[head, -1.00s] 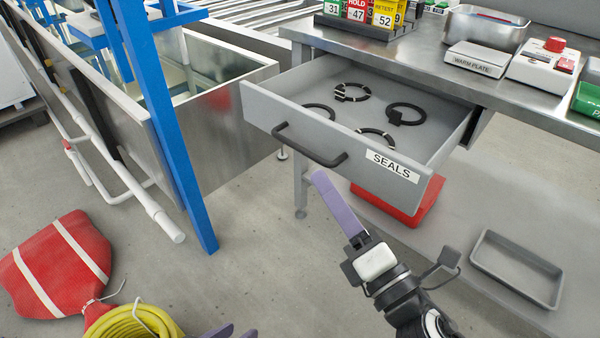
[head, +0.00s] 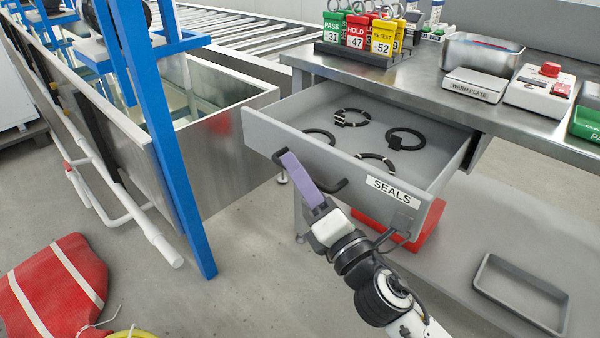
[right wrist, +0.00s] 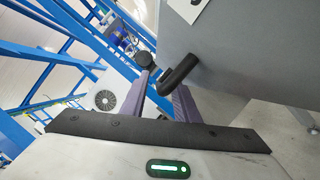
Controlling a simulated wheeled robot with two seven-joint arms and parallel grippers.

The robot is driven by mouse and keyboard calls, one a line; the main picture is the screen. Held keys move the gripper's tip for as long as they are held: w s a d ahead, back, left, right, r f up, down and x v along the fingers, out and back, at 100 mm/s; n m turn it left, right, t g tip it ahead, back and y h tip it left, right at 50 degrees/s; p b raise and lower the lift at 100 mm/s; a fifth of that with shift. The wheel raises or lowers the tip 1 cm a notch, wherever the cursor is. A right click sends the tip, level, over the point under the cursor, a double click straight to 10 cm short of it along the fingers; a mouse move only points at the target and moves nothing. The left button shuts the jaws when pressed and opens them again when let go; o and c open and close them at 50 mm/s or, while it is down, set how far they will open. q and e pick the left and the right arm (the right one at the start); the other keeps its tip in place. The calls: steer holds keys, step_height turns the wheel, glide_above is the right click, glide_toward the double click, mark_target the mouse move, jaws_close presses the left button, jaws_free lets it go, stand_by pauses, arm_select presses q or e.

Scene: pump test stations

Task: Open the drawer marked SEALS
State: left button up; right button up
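The grey drawer marked SEALS (head: 330,163) stands pulled well out from under the steel bench, with several dark rings inside. Its black bar handle (head: 340,186) is on the front panel, left of the label. My right gripper (head: 294,162) is at the left part of the handle, and a purple finger covers some of the bar. In the right wrist view the two purple fingers are apart, with the handle (right wrist: 180,74) at their tips. Whether they touch it, I cannot tell. My left gripper is out of view.
The steel bench (head: 425,92) carries a tag rack (head: 355,58), a warm plate (head: 474,85) and a white device with red buttons (head: 538,90). A blue post (head: 165,150) and a tank stand left of the drawer. A grey tray (head: 520,293) lies at lower right.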

steer(key=shift+c, duration=0.3)
jaws_close()
steer(key=s+a, duration=0.3)
steer(key=shift+s+a, duration=0.1)
steer(key=shift+a, duration=0.2)
steer(key=shift+o, duration=0.3)
jaws_free()
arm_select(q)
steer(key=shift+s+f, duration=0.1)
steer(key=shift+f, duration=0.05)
